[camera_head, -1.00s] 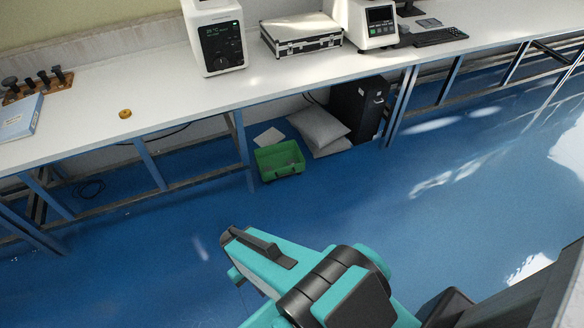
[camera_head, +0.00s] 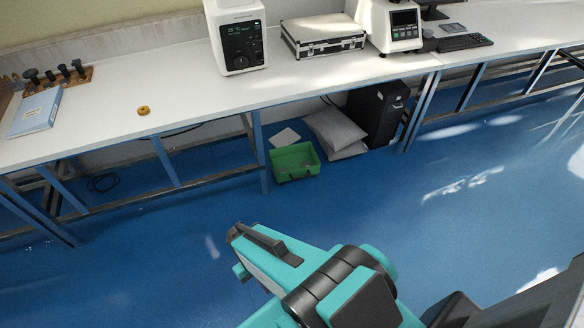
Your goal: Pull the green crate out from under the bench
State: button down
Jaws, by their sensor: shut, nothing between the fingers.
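The green crate (camera_head: 296,174) stands on the blue floor at the front edge of the bench (camera_head: 130,143), just right of a blue bench leg. It is an open-topped box, and its inside looks mostly empty with a small dark patch. Its front wall faces me and has a darker handle area. My teal and black arm reaches in from the lower right and ends below and left of the crate in the picture, clearly apart from it. My gripper's fingers do not show; the arm's own links seem to hide them.
A grey-white sack (camera_head: 335,132) and a black computer tower (camera_head: 376,112) stand right of the crate under the bench. A white sheet (camera_head: 285,137) lies behind it. Bench legs frame its left side. The blue floor (camera_head: 400,205) in front is clear.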

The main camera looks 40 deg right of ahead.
aim_at(291, 158)
jog(key=i, duration=0.85)
jog(key=z, duration=0.05)
